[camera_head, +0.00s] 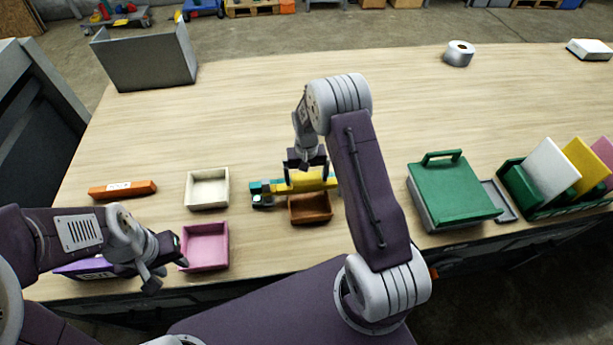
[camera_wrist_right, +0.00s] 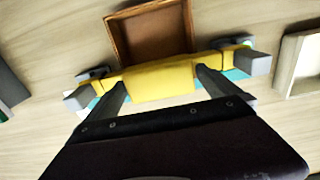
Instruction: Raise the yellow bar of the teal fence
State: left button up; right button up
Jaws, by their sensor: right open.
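The yellow bar (camera_head: 312,181) lies along the teal fence (camera_head: 259,187) near the front middle of the table. In the right wrist view the yellow bar (camera_wrist_right: 160,82) spans the picture, with grey blocks at both ends and some of the teal fence (camera_wrist_right: 236,74) showing behind it. My right gripper (camera_head: 305,172) is over the bar, pointing down. Its two fingers (camera_wrist_right: 158,90) are apart, with the wide yellow middle part between them; whether they touch it I cannot tell. My left gripper (camera_head: 167,273) is open and empty beside the pink tray, far left of the fence.
A brown tray (camera_head: 311,208) sits close in front of the fence. A cream tray (camera_head: 207,174) and the pink tray (camera_head: 224,247) stand to its left, with an orange block (camera_head: 122,189). A green-lidded box (camera_head: 455,185) is at right. The table behind the fence is clear.

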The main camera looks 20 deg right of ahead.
aim_at(307, 178)
jog(key=shift+f, duration=0.35)
jog(key=shift+d+f, duration=0.15)
jog(key=shift+f, duration=0.05)
jog(key=c, duration=1.8)
notch_tip(307, 178, up, 4)
jog(key=p, duration=0.2)
jog(key=shift+w+r+p, duration=0.1)
jog(key=shift+r+p, duration=0.05)
jog(key=shift+p, duration=0.2)
jog(key=shift+w, duration=0.15)
jog(key=o, duration=1.8)
jog(key=shift+s, duration=0.25)
